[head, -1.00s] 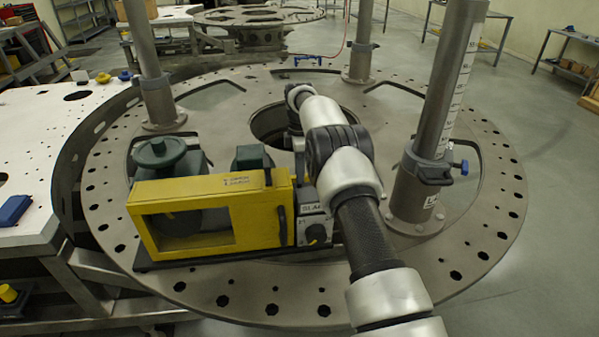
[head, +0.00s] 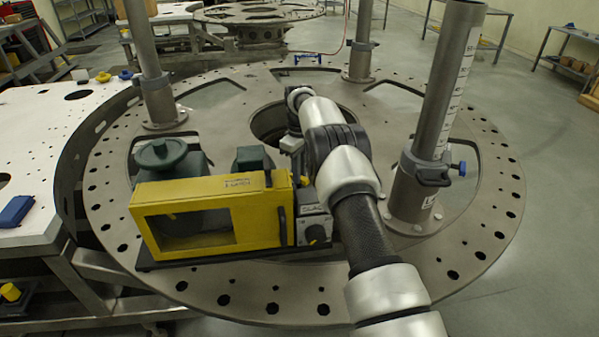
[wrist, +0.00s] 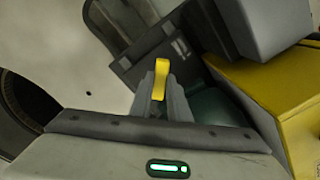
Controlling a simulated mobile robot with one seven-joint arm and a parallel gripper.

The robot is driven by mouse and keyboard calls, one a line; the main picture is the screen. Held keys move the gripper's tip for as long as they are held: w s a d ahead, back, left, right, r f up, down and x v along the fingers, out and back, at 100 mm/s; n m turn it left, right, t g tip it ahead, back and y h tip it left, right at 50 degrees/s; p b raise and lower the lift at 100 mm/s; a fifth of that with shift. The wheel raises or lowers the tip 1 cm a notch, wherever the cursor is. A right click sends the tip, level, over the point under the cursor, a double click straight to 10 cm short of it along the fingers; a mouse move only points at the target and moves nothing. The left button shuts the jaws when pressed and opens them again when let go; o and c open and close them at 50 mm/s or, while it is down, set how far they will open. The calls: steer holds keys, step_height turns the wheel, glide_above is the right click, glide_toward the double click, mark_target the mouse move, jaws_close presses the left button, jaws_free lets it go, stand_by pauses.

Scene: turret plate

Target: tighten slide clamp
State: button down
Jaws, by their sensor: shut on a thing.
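My gripper (wrist: 166,102) is shut on a small yellow lever (wrist: 161,78) in the wrist view. The grey fingers lie close on both sides of the lever, and its top stands above them. The lever is beside a dark block (wrist: 150,52), seemingly part of the slide clamp. The lever's foot is hidden by the fingers. In the head view my arm reaches across the round plate, past the right end of the yellow-framed machine (head: 210,190). The fingers and lever are hidden there behind my arm and the machine.
The steel turret plate (head: 480,255) has a large centre opening. Upright posts stand on it, the nearest (head: 440,110) close right of my arm with a blue-knobbed collar (head: 425,172). A green handwheel (head: 163,153) stands behind the yellow frame. A white table (head: 40,150) adjoins the left.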

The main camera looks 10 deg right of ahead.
steer(key=m, duration=0.8)
steer(key=shift+m, duration=0.3)
steer(key=shift+w+r, duration=0.1)
stand_by(0.4)
steer(key=c, duration=1.7)
jaws_free()
